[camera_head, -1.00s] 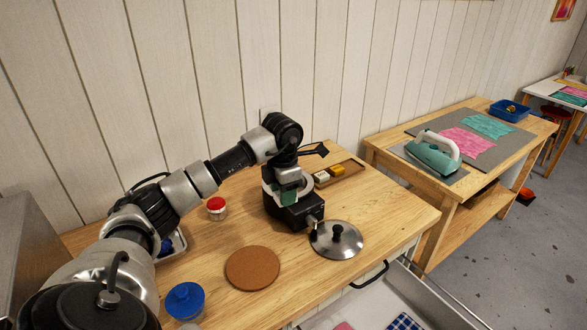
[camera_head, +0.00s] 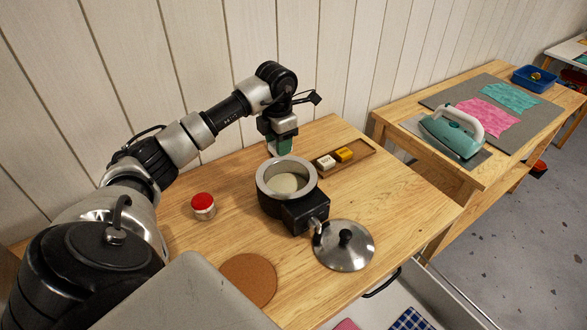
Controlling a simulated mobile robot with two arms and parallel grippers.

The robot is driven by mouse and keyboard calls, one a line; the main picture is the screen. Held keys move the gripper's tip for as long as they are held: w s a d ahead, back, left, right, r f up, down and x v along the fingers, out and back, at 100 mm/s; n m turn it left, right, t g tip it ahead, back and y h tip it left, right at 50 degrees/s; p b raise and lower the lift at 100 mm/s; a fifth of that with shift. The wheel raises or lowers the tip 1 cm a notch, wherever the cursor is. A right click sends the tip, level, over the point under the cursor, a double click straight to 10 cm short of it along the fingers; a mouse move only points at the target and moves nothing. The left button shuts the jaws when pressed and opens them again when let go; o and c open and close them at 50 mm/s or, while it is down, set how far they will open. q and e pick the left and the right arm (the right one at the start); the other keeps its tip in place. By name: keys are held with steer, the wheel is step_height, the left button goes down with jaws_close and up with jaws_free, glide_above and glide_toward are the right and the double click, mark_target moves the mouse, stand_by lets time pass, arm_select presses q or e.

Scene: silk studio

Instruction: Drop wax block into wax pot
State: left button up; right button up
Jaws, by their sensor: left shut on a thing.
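The wax pot (camera_head: 308,176) is an open dark pot with a pale metal rim and a black control box, standing on the wooden bench. Pale material shows inside it. My left gripper (camera_head: 283,148) hangs just above and behind the pot's far rim, shut. A dark green piece at its tips looks like the wax block it holds, but the fingers and block are hard to tell apart. A white block (camera_head: 326,162) and a yellow block (camera_head: 344,155) lie in a shallow wooden tray (camera_head: 364,154). My right gripper is not seen.
A metal lid (camera_head: 343,246) lies in front of the pot. A red-capped jar (camera_head: 203,206) stands left of it, and a round cork mat (camera_head: 249,277) lies in front. A drawer (camera_head: 440,295) stands open below. A second table holds a teal iron (camera_head: 452,131).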

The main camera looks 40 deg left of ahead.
arm_select(q)
steer(key=f, duration=0.1)
steer(key=f+b, duration=0.1)
steer(key=f, duration=0.1)
steer(key=shift+w+a+f+b, duration=0.15)
steer(key=shift+a+f+b, duration=0.05)
steer(key=shift+f+b, duration=0.1)
steer(key=shift+d+r, duration=0.1)
steer(key=o, duration=1)
